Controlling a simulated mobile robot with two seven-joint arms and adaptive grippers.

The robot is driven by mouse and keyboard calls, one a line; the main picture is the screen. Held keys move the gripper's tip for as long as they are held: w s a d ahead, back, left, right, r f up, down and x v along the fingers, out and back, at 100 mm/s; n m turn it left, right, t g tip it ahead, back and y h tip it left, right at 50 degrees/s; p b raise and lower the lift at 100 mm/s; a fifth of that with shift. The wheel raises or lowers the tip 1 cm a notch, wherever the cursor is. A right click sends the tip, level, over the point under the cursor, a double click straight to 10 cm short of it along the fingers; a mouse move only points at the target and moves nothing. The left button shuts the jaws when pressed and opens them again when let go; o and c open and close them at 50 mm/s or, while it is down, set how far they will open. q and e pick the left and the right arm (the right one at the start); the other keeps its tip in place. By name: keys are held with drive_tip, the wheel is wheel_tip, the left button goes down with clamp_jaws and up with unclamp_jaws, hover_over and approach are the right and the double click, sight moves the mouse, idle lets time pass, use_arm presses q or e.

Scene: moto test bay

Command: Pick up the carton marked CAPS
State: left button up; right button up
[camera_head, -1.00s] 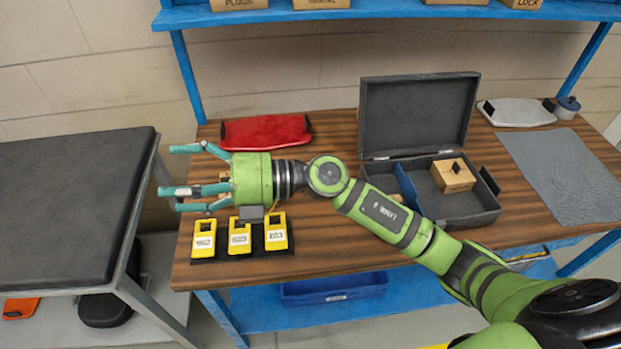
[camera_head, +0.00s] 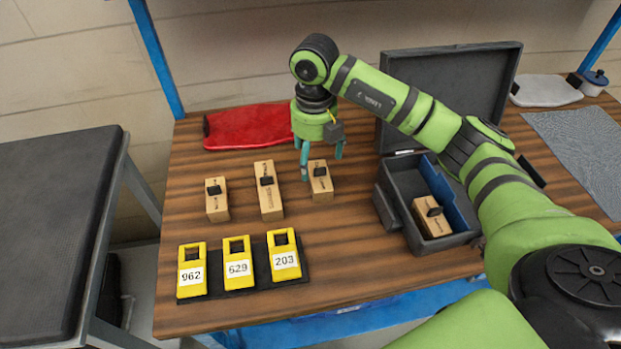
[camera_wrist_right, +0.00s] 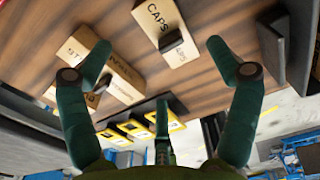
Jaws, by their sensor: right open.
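The carton marked CAPS (camera_wrist_right: 160,25) is a small tan box with a black grip on top; its lettering reads clearly in the right wrist view. In the head view it appears to be the rightmost of the three cartons on the table (camera_head: 321,185), where its print is too small to read. My right gripper (camera_head: 321,163) points down at the far end of that carton, fingers spread and empty. In the wrist view the open fingers (camera_wrist_right: 160,75) frame the view and the carton lies beyond them. Contact cannot be told. My left gripper is out of view.
A long carton (camera_head: 268,195) and a small carton (camera_head: 216,203) stand to the left. Yellow numbered holders (camera_head: 238,265) sit in front, a red case (camera_head: 245,127) behind. An open dark case (camera_head: 436,240) at right holds another carton (camera_head: 431,222). Bare wood lies between.

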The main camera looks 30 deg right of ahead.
sight(316, 169)
wheel_tip(316, 169, down, 3)
drive_tip(key=shift+s+f+p, duration=0.1)
drive_tip(key=shift+s+p, duration=0.05)
drive_tip(key=shift+p, duration=0.5)
drive_tip(key=f+p, duration=0.1)
drive_tip(key=f, duration=0.3)
drive_tip(key=shift+d, duration=0.2)
drive_tip(key=shift+f, duration=0.1)
drive_tip(key=c, duration=1.2)
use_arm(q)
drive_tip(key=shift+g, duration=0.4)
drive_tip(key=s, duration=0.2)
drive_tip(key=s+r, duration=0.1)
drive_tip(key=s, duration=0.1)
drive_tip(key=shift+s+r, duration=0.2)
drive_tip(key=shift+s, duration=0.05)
use_arm(e)
drive_tip(key=shift+c, duration=0.3)
